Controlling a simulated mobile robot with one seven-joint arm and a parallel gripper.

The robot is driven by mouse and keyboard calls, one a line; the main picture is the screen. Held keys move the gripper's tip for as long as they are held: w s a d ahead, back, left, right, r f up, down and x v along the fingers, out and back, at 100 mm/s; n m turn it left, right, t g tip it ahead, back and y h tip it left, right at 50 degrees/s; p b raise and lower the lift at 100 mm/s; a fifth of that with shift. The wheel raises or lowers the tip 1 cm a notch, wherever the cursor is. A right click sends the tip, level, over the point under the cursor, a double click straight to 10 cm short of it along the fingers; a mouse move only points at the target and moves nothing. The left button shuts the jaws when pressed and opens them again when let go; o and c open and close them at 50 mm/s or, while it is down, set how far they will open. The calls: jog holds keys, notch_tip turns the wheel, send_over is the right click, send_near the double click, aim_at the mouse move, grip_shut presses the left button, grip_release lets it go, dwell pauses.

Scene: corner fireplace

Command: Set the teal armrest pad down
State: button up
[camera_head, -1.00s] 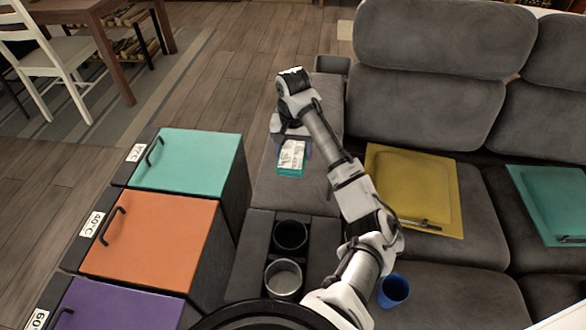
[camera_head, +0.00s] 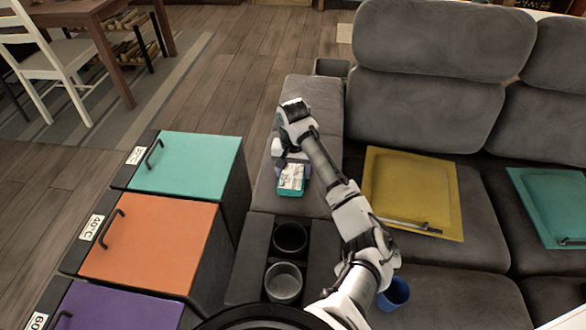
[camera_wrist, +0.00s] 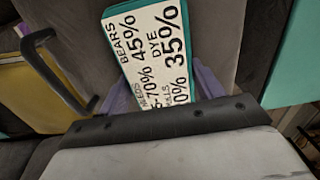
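The teal pad (camera_head: 291,180), with a white printed card on its top, is over the grey armrest (camera_head: 305,100) at the sofa's left end. In the wrist view the pad (camera_wrist: 184,12) lies between the two lavender fingers of my gripper (camera_wrist: 165,90). The card's text is partly cut off. My gripper (camera_head: 291,170) appears shut on the pad by its sides. The pad looks roughly flat to the armrest. I cannot tell whether its underside touches the armrest, as the contact is hidden.
Teal (camera_head: 187,162), orange (camera_head: 150,242) and purple (camera_head: 120,310) lidded boxes stand left. Cup holders (camera_head: 290,238) are just in front. A yellow tray (camera_head: 412,190), a teal tray (camera_head: 550,200) and a blue cup (camera_head: 394,292) are on the sofa. Bare armrest lies behind the pad.

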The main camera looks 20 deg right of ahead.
aim_at(293, 169)
jog(key=o, duration=0.4)
notch_tip(293, 169, up, 12)
jog(key=p, duration=0.1)
jog(key=shift+r, duration=0.2)
